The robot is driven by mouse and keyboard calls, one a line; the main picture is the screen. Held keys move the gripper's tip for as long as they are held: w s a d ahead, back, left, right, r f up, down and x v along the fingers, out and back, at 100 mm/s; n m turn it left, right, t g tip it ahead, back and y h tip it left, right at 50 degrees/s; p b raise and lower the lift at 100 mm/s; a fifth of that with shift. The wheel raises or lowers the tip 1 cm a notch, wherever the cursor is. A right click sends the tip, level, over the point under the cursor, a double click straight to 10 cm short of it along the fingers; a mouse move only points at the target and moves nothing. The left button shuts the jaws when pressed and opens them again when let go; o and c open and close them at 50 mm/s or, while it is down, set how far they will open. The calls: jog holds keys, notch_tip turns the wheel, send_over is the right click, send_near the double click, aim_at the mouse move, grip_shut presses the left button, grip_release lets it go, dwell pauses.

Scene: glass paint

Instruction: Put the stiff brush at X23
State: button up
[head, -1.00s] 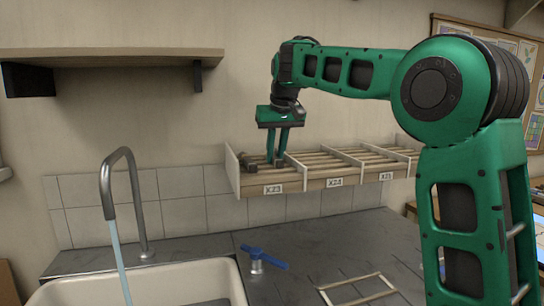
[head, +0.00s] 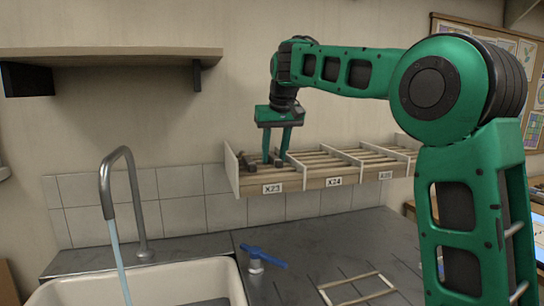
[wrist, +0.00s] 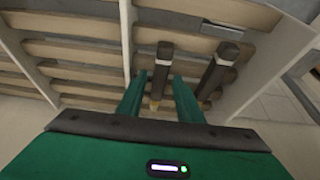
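In the wrist view, a dark-handled brush (wrist: 161,72) with a tan end lies between the two fingers of my gripper (wrist: 158,84), with a gap on each side. It seems to be the stiff brush. In the head view, my gripper (head: 275,160) reaches down into the rack section behind the label X23 (head: 272,188). Its fingers are apart. A dark piece (head: 279,163) shows between them, mostly hidden. The brush appears to rest on the slats; its exact contact is hard to see.
A second dark-handled tool (wrist: 219,69) with a pale band lies beside the brush, just right of the right finger in the wrist view. White dividers (head: 296,166) bound the section. The X24 section (head: 325,165) looks empty. A sink (head: 140,288) and tap (head: 137,205) are below left.

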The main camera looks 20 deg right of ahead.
jog(key=v, duration=1.2)
jog(key=shift+d, duration=0.1)
jog(key=s+d+f+m+g, duration=0.3)
jog(key=s+d+f+m, duration=0.1)
jog(key=s+d+f, duration=1.4)
jog(key=s+f, duration=0.6)
jog(key=s, duration=0.2)
jog(key=s+a+f+m+g, duration=0.1)
jog(key=s+f, duration=0.5)
jog(key=s, duration=0.2)
jog(key=s+f+m, duration=0.1)
jog(key=s+f, duration=0.5)
jog(key=s, duration=0.2)
jog(key=shift+a+f, duration=0.2)
jog(key=shift+a, duration=0.05)
jog(key=shift+w+g, duration=0.2)
jog(key=shift+g, duration=0.1)
